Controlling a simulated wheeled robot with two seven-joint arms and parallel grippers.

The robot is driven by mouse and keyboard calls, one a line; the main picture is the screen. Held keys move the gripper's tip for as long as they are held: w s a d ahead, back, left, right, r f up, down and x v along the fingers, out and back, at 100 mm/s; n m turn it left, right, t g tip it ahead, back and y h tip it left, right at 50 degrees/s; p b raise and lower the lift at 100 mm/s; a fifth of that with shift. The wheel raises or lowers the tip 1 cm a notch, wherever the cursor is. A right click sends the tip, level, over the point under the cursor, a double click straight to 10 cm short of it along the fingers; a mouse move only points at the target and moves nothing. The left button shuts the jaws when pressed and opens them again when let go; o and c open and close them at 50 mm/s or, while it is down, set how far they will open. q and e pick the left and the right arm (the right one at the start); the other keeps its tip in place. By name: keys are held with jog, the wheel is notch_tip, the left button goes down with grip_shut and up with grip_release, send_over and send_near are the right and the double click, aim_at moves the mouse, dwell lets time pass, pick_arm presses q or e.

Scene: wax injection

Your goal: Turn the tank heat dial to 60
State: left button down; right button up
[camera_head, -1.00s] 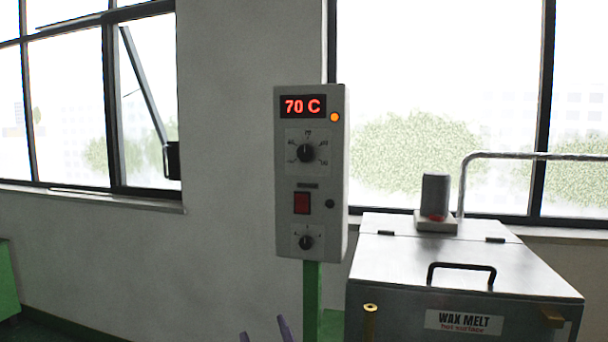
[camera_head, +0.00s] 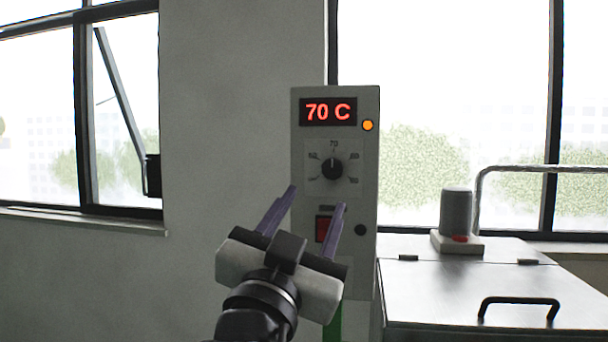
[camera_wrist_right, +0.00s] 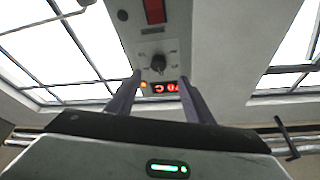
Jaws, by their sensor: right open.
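The grey control box (camera_head: 366,228) stands in front of the wall, its red display (camera_head: 328,112) reading 70 C. The black heat dial (camera_head: 332,169) sits below the display with its pointer up toward the 70 mark. My right gripper (camera_head: 318,198) is open and empty, its purple fingers reaching up below the dial and apart from it. In the right wrist view the dial (camera_wrist_right: 158,63) shows beyond and between the two fingers (camera_wrist_right: 160,80). My left gripper is not in view.
A red switch (camera_head: 323,228) and an orange lamp (camera_head: 367,125) are on the box. Open space lies left of the box.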

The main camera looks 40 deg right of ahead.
aim_at(332, 171)
jog(key=p+x, duration=0.1)
jog(key=x, duration=0.2)
jog(key=p+x, duration=0.1)
jog(key=x, duration=0.2)
jog(key=p+x, duration=0.1)
jog(key=x, duration=0.2)
jog(key=shift+s+d+r+p, duration=0.1)
jog(key=shift+s+r+p, duration=0.2)
jog(key=shift+p, duration=0.1)
jog(key=shift+w+d, duration=0.2)
jog(key=shift+d, duration=0.15)
jog(key=c, duration=1.1)
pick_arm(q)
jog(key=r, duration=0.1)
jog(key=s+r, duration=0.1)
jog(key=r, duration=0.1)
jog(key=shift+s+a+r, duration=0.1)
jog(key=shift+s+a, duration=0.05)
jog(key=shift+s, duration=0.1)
pick_arm(e)
jog(key=shift+o, duration=0.2)
